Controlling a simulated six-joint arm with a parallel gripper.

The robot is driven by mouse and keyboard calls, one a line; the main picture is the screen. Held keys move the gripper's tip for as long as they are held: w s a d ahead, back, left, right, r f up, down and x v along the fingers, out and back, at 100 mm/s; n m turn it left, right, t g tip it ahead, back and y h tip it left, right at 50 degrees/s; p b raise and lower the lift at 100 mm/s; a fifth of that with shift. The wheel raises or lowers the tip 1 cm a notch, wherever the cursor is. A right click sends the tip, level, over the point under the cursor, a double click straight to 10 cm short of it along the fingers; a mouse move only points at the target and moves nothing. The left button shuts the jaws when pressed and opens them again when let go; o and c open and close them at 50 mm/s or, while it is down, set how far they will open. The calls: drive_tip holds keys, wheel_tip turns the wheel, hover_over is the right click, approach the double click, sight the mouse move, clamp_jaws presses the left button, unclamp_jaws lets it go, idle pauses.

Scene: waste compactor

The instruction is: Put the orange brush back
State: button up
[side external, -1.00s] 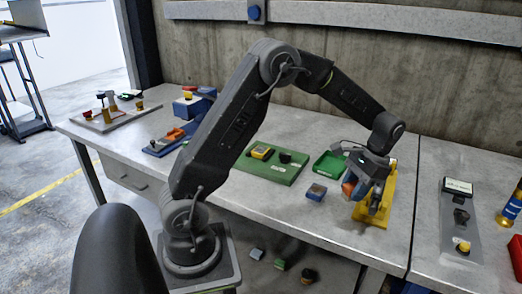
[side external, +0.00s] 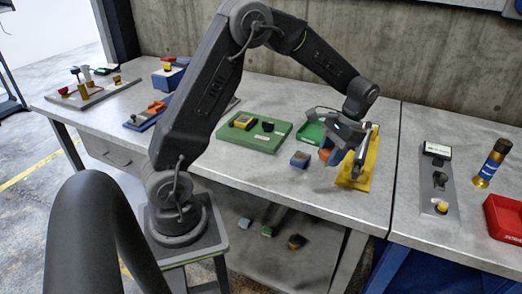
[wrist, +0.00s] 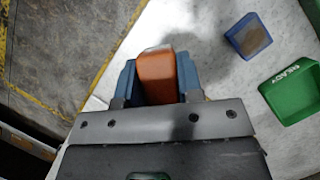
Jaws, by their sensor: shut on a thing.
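The orange brush (wrist: 158,76) is held between the blue fingers of my gripper (wrist: 157,82) in the wrist view. Its end sticks out past the fingertips, over the table's edge in that picture. In the side view the orange brush (side external: 326,154) shows at the tip of my gripper (side external: 332,150), low over the table between a blue block and a yellow holder (side external: 357,172). Whether it touches the table cannot be told. My gripper hides part of the yellow holder.
The blue block (side external: 300,160) lies just left of my gripper. A green labelled tray (side external: 309,134) stands behind it. A green board (side external: 254,139) with small parts is further left, and a blue rack with orange pieces (side external: 148,117) beyond. A grey panel (side external: 438,180) is at the right.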

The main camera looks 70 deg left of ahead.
drive_tip(key=s+a+n+t+h, duration=0.1)
drive_tip(key=s+a+n+h, duration=0.2)
drive_tip(key=s+a+n, duration=1.1)
drive_tip(key=m, duration=0.6)
hover_over(268, 170)
drive_tip(key=f, duration=0.6)
drive_tip(key=shift+w+a, duration=0.35)
drive_tip(key=shift+f, duration=2)
drive_tip(key=shift+f, duration=0.2)
drive_tip(key=o, duration=0.9)
